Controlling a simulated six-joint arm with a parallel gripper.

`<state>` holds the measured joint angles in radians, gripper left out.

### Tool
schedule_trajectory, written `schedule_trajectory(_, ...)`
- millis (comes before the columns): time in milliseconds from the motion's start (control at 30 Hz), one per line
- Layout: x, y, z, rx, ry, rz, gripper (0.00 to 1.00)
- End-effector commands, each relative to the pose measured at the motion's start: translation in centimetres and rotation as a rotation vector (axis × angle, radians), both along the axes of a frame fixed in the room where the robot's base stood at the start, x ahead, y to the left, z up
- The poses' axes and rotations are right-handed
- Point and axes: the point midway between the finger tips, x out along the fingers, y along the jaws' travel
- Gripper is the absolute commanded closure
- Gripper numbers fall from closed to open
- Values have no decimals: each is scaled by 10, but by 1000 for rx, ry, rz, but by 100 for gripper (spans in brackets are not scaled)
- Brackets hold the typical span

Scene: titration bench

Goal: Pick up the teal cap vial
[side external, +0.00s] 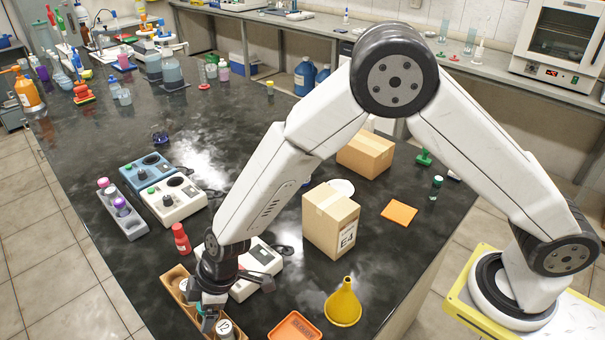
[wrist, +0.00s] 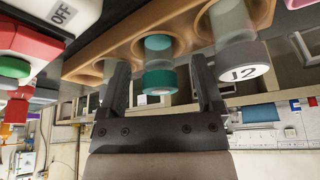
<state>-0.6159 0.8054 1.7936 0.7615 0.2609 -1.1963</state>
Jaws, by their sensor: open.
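The teal cap vial (wrist: 160,82) stands in a hole of a tan wooden rack (wrist: 120,38), which also shows in the side view (side external: 178,297). In the wrist view the picture is upside down, and the teal cap lies between the two fingers of my gripper (wrist: 161,68). The fingers are open, with a visible gap on each side of the cap. In the side view my gripper (side external: 212,304) is low over the rack and hides most of the vial.
A white-capped vial marked 12 (wrist: 243,70) stands close beside one finger. A red bottle (side external: 181,240) and a white device (side external: 252,268) are near the rack. A yellow funnel (side external: 343,306), an orange tray (side external: 295,327) and a cardboard box (side external: 330,222) stand to the right.

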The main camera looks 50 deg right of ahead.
Motion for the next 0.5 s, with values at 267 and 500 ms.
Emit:
schedule_trajectory(267, 0, 0, 0, 0, 0, 0, 50)
schedule_trajectory(500, 0, 0, 0, 0, 0, 0, 100)
